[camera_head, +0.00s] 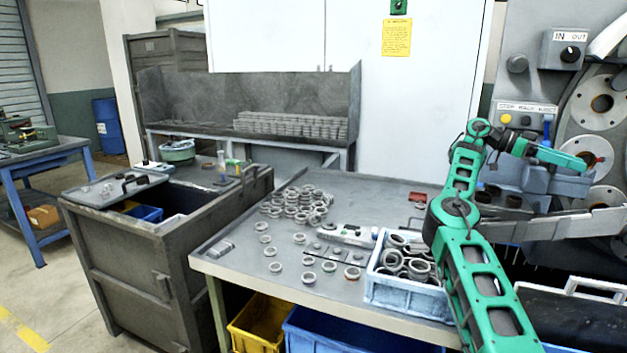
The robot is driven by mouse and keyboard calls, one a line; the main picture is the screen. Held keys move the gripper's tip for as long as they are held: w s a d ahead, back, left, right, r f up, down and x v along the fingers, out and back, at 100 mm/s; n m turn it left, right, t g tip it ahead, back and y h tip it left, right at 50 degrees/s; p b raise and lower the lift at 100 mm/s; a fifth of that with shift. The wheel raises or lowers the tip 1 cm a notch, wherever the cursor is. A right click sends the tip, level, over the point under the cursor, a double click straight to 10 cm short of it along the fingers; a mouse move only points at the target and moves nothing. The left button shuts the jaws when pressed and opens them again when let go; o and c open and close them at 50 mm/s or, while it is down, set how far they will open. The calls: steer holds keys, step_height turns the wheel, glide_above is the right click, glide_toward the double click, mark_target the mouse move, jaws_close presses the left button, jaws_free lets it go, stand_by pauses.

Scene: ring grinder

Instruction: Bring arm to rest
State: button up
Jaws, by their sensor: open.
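My green arm rises from the bottom right, over the right end of the grey table (240,250). It bends at the elbow, goes up, then folds over to the right. My gripper (590,160) is at the far end of the arm, in front of the grey grinding machine (520,60). It is small in the picture and its fingers are hard to make out. It is open, and I see nothing held in it. The arm hides part of the table's right end and part of the blue crate of rings (405,297).
A pile of metal rings (300,203) and several loose rings lie on the table. A measuring device (345,235) sits near the crate. The machine's grey chute (570,226) lies just below my gripper. A dark bin cart (130,265) stands left; open floor (60,300) lies beyond.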

steer(key=s+d+r+y, duration=0.2)
steer(key=s+d+y, duration=0.15)
steer(key=s, duration=0.55)
steer(key=s+d+f+n+t+y, duration=0.1)
steer(key=s+f+n+t+y, duration=0.15)
steer(key=s, duration=0.65)
steer(key=s+f+n+t+y, duration=0.15)
steer(key=s+f, duration=0.25)
steer(key=s, duration=0.5)
steer(key=s+a+f+n+t+y, duration=0.1)
steer(key=s+a+f+n, duration=0.3)
steer(key=a, duration=0.9)
steer(key=s+a+f+n+t+y, duration=0.1)
steer(key=s+a+f+n+t, duration=0.3)
steer(key=a, duration=0.9)
steer(key=s+a+f+n+t+y, duration=0.2)
steer(key=s+a+f+n, duration=0.2)
steer(key=a, duration=0.9)
step_height(320, 180, down, 4)
steer(key=n, duration=0.4)
steer(key=shift+r, duration=0.1)
